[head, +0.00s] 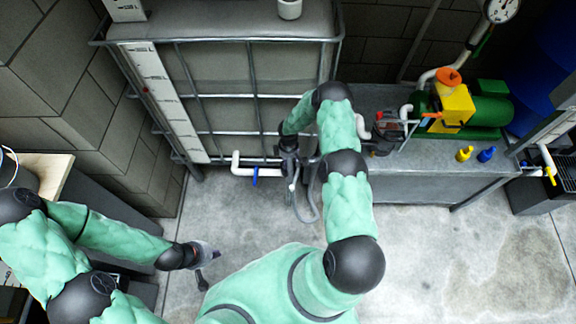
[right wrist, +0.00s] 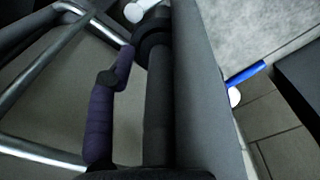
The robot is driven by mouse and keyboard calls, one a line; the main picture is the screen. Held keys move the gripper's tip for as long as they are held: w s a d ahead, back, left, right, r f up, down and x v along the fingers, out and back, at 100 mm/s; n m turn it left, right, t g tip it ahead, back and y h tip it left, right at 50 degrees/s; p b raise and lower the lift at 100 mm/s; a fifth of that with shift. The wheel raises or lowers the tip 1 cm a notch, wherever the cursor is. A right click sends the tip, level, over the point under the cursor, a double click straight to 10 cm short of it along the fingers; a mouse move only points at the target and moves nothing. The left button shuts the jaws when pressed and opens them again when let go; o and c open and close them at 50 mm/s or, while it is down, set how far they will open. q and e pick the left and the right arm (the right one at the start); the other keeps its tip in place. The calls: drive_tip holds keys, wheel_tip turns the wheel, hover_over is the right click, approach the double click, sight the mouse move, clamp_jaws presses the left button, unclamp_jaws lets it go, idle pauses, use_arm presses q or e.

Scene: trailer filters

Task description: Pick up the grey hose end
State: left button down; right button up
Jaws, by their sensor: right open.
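A thin grey hose (head: 312,214) hangs in a loop in front of the caged tank, below and right of my right gripper. Its end is hard to make out in the head view. My right gripper (head: 289,150) is at the tank's front, close above the hose, partly hidden by its arm. It is open. My left gripper (head: 208,264) is open and empty above the floor, lower left.
A white outlet pipe (head: 240,169) with a blue handle (head: 255,178) sticks out under the tank. The tank's cage bars (head: 252,90) stand close to my right gripper. A grey bench (head: 430,165) on the right carries a green and yellow pump (head: 455,104).

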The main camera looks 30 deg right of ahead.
drive_tip(key=shift+c, duration=0.3)
clamp_jaws()
